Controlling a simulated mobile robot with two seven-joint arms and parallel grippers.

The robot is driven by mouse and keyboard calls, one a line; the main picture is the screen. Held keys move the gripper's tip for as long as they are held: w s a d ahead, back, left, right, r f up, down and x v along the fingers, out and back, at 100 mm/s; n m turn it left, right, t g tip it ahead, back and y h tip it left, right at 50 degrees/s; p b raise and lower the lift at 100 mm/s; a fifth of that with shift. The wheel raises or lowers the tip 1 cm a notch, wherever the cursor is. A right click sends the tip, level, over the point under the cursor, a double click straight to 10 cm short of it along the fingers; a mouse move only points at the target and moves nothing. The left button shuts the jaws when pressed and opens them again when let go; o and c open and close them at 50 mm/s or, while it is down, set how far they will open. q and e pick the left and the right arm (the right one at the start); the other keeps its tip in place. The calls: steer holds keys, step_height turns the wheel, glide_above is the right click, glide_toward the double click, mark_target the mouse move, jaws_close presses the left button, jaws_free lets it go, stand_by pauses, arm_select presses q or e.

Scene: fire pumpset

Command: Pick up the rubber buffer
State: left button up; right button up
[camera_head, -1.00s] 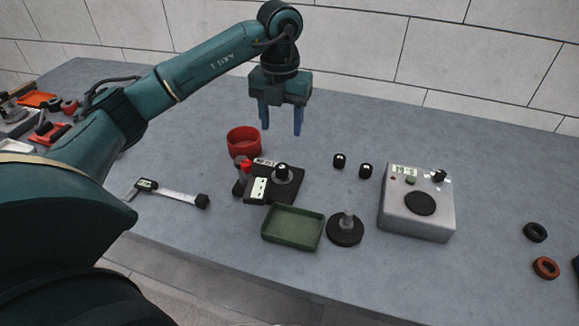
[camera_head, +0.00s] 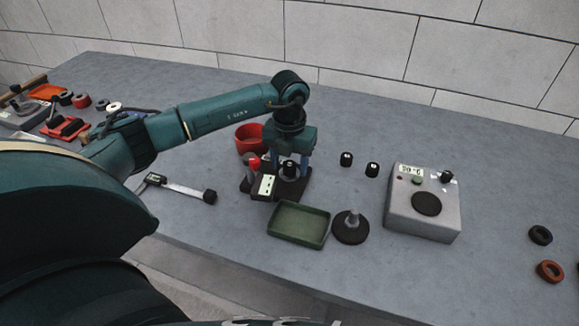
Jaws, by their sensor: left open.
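A small black cylinder with a pale mark, which looks like the rubber buffer (camera_head: 289,170), stands on the dark test stand (camera_head: 259,194) with a red knob. My left gripper (camera_head: 290,174) points down over the stand, its blue fingers open, one on each side of the cylinder. I cannot tell whether the fingers touch it. Two similar black cylinders (camera_head: 346,159) (camera_head: 372,170) stand on the table to the right. My right gripper is out of view.
A red bowl (camera_head: 247,140) stands behind the stand. A green tray (camera_head: 298,240), a round black base with a post (camera_head: 351,230) and a grey box with a display (camera_head: 437,222) stand in front and right. A caliper-like tool (camera_head: 181,188) lies left.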

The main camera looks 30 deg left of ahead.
arm_select(q)
steer(key=c, duration=1.1)
